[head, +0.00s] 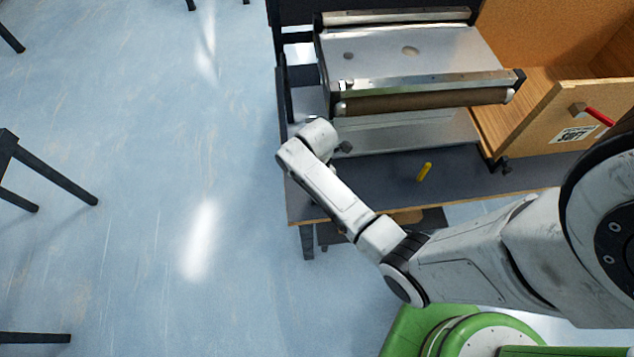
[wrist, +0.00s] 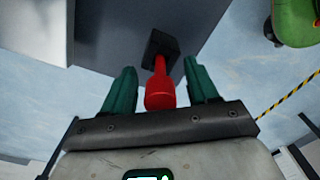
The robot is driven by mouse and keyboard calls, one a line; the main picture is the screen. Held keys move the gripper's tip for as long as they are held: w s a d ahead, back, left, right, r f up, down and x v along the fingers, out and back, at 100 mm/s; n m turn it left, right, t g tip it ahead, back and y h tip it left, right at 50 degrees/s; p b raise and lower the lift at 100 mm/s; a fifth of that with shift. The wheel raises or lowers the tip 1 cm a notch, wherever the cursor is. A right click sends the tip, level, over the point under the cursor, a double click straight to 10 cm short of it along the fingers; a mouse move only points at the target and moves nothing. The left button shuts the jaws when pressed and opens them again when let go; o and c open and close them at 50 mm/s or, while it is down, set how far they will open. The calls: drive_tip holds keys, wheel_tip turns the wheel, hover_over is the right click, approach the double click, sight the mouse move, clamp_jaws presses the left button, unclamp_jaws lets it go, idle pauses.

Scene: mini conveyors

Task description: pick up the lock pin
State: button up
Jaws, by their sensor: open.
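A red pin (wrist: 160,93) with a wide rounded end and a thinner stem, which looks like the lock pin, shows in the wrist view. Its stem meets a dark square block (wrist: 160,46). My gripper (wrist: 159,70) is open, with one green finger on each side of the red pin and gaps visible between. In the head view the end of my arm is at the left end of the conveyor, and a small dark part (head: 345,147) shows beside it. The red pin there is hidden by my wrist.
A conveyor (head: 420,55) with a brown roller stands on a dark table (head: 385,183). A small yellow piece (head: 424,172) lies on the table. A wooden box (head: 545,115) with a red handle (head: 598,115) stands at right.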

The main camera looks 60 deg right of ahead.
drive_tip(key=shift+f, duration=0.6)
drive_tip(key=shift+c, duration=0.4)
clamp_jaws()
